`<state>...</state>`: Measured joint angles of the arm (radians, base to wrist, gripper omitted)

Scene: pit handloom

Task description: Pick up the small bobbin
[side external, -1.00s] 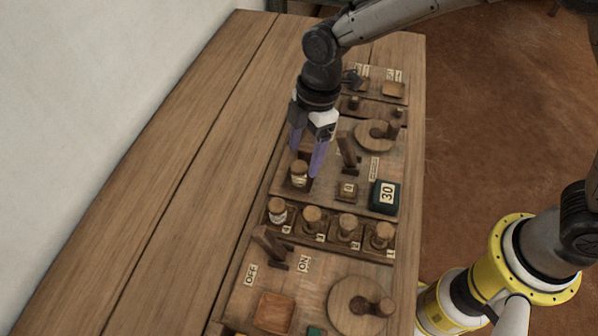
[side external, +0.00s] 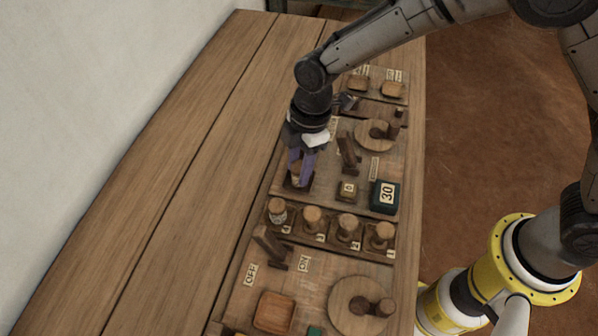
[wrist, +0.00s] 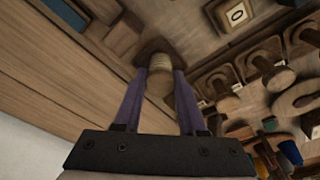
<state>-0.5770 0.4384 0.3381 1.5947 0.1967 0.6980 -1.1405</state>
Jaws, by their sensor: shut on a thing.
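The small bobbin (wrist: 160,80) is a pale, ribbed wooden spool seen between my two purple fingers in the wrist view. It stands in a dark square recess (wrist: 146,50) of the panel. My gripper (side external: 302,172) points down over that recess in the side view, and it also shows in the wrist view (wrist: 158,88). Its fingers are shut on the bobbin, one on each side. In the side view the fingers hide most of the bobbin. I cannot tell whether its foot is clear of the recess.
A row of several similar wooden bobbins (side external: 312,217) stands in numbered slots just in front. A wooden lever (side external: 348,155), a dark green box marked 30 (side external: 385,196) and a wooden crank disc (side external: 374,134) are to the right. The table's left side (side external: 180,190) is bare.

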